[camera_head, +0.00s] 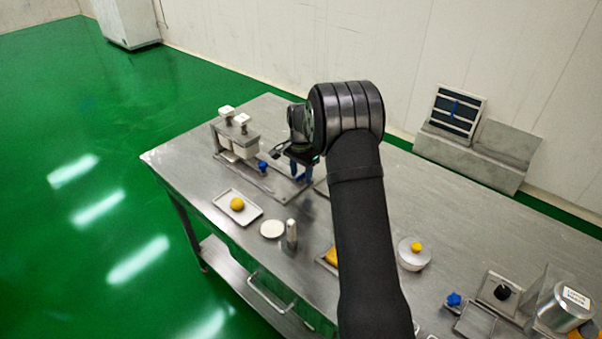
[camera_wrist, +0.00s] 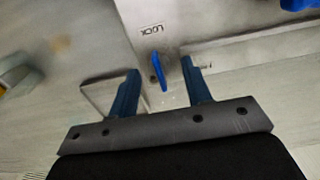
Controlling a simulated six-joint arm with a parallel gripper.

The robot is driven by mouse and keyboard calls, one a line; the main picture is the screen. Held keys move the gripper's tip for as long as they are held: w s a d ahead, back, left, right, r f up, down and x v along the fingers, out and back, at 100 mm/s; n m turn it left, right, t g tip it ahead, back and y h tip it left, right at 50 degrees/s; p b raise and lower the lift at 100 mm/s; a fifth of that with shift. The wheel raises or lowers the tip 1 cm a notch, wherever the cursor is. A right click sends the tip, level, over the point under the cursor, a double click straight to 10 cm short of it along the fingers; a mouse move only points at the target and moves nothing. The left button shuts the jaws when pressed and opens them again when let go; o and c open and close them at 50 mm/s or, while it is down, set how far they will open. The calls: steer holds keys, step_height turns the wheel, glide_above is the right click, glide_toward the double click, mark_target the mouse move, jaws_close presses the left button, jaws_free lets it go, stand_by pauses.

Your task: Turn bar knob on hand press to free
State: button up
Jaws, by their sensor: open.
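The blue bar knob (camera_wrist: 158,72) is a thin bar on a grey metal plate in the wrist view, close to a printed LOCK label (camera_wrist: 152,29). A second label to its right is partly hidden and hard to read. My gripper (camera_wrist: 161,70) is open, with one blue finger on each side of the bar knob and visible gaps between. In the head view my gripper (camera_head: 301,174) points down over the right end of the metal base that carries the hand press (camera_head: 238,140). The bar knob cannot be made out there.
Another blue knob (camera_head: 262,167) stands on the press base. A white tray (camera_head: 222,200) with a yellow ball, a white disc (camera_head: 272,229) and an upright metal cylinder (camera_head: 291,234) are in front. A round container (camera_head: 412,258) with a yellow top stands to the right.

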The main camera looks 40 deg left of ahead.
steer(key=shift+f, duration=0.1)
jaws_close()
steer(key=shift+n, duration=0.4)
steer(key=n, duration=0.8)
steer(key=shift+n, duration=0.3)
steer(key=n, duration=0.4)
steer(key=shift+n, duration=2.2)
